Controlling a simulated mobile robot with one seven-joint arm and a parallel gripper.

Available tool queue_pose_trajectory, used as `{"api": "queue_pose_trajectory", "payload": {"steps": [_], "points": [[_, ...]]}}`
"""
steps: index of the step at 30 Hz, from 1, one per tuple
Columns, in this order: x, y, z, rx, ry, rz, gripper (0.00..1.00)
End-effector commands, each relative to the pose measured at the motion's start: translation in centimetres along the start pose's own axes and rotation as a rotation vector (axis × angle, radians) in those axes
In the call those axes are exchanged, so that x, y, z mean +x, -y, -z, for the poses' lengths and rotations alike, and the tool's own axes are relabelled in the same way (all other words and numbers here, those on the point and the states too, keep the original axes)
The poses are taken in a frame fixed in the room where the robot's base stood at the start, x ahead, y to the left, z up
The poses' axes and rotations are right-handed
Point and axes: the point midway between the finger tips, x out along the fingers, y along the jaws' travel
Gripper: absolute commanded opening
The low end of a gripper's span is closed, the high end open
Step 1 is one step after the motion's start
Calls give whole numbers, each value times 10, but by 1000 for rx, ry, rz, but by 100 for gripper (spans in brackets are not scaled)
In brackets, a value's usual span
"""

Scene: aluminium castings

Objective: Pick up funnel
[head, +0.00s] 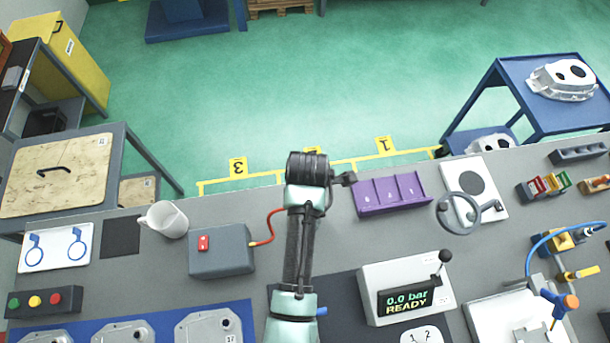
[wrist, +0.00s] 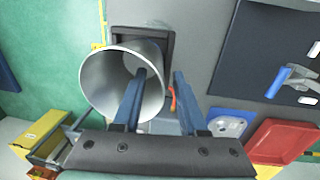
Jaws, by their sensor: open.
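In the wrist view a pale grey, wide-mouthed round piece, which I take for the funnel (wrist: 98,83), lies large and close, its open mouth towards the camera. My gripper (wrist: 160,73) is open, with two blue fingers. In the picture the left finger crosses the mouth and the right finger is outside, so the near wall lies between them. I cannot tell whether either finger touches it. A dark square frame (wrist: 171,42) shows behind the funnel. In the head view my arm appears to hide the funnel and my fingers.
A purple tray (head: 392,196) stands right of my arm. A grey box (head: 222,258) with a red cable is to the left, beside a pale jug (head: 170,222). A pressure display unit (head: 408,283) stands in front. A red tray (wrist: 285,138) shows in the wrist view.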

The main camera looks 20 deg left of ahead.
Motion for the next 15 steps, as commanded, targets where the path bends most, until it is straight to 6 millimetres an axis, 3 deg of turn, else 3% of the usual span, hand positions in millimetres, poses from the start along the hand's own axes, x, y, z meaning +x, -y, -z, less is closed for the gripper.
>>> {"api": "queue_pose_trajectory", "payload": {"steps": [7, 13, 15], "points": [[1, 0, 0, -1, 0, -1, 40], [1, 0, 0, -1, 0, -1, 4], [1, 0, 0, -1, 0, -1, 0]]}}
